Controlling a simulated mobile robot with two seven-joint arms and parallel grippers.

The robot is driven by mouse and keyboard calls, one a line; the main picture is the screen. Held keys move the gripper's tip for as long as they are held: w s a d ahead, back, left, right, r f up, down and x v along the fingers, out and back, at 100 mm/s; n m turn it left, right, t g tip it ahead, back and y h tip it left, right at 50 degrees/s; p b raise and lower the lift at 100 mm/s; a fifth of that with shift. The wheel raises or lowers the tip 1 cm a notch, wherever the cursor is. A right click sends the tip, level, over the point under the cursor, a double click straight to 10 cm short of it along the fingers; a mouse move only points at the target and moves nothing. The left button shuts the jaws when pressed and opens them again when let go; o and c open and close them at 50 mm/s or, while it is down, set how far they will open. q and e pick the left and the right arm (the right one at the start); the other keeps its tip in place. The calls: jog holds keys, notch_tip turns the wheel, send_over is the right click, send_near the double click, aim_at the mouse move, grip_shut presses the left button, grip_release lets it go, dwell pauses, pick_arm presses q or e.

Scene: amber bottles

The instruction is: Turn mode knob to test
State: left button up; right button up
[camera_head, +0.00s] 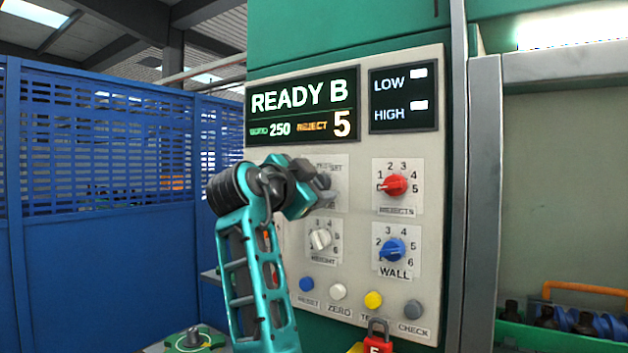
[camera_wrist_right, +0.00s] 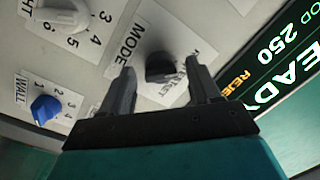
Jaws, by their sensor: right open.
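The black mode knob (camera_wrist_right: 160,68) sits on a white plate marked MODE in the right wrist view, its pointer direction unclear. My right gripper (camera_wrist_right: 161,72) is open, with one finger on each side of the knob; I cannot tell whether either finger touches it. In the head view my right gripper (camera_head: 318,182) is in front of the upper left knob plate (camera_head: 334,165) and hides most of the knob and its lettering. The display (camera_head: 300,108) reads READY B, 250 and REJECT 5. My left gripper is out of view.
Near it are a red REJECTS knob (camera_head: 395,185), a white HEIGHT knob (camera_head: 320,239) and a blue WALL knob (camera_head: 392,250). Several push buttons line the panel's lower part. A red padlock (camera_head: 377,333) hangs below. Blue fencing (camera_head: 100,270) stands left.

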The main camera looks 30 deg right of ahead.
jog(key=shift+d, duration=0.1)
jog(key=shift+c, duration=0.3)
jog(key=c, duration=0.9)
jog(key=shift+c, duration=0.2)
jog(key=shift+f, duration=0.1)
jog(key=shift+w+f+m+h+b, duration=0.1)
jog(key=shift+m+h+b, duration=0.15)
jog(key=shift+m+b, duration=1.55)
jog(key=shift+w+f+m+h+b, duration=0.2)
jog(key=shift+m+b, duration=0.7)
jog(key=shift+m, duration=1.7)
jog(key=shift+s+r, duration=0.1)
jog(key=shift+s, duration=0.05)
